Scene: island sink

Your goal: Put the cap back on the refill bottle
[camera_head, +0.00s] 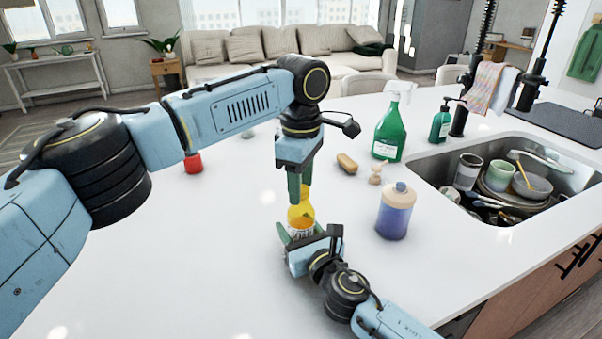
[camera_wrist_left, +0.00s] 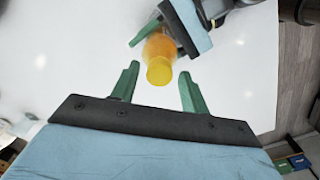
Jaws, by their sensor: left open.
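The refill bottle (camera_head: 301,222) is orange and stands upright on the white counter. Its yellow cap (camera_wrist_left: 159,71) sits at its top in the left wrist view; I cannot tell whether it is fully seated. My left gripper (camera_head: 300,195) points down just above the bottle, open. In the left wrist view its green fingers (camera_wrist_left: 155,88) stand apart on either side below the cap, not touching it.
A blue jar (camera_head: 396,212), a wooden figure (camera_head: 377,173), a brown sponge (camera_head: 347,163) and green spray bottle (camera_head: 391,132) stand to the right. The sink (camera_head: 440,168) holds dirty dishes. A red item (camera_head: 193,163) stands at left. The front-left counter is clear.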

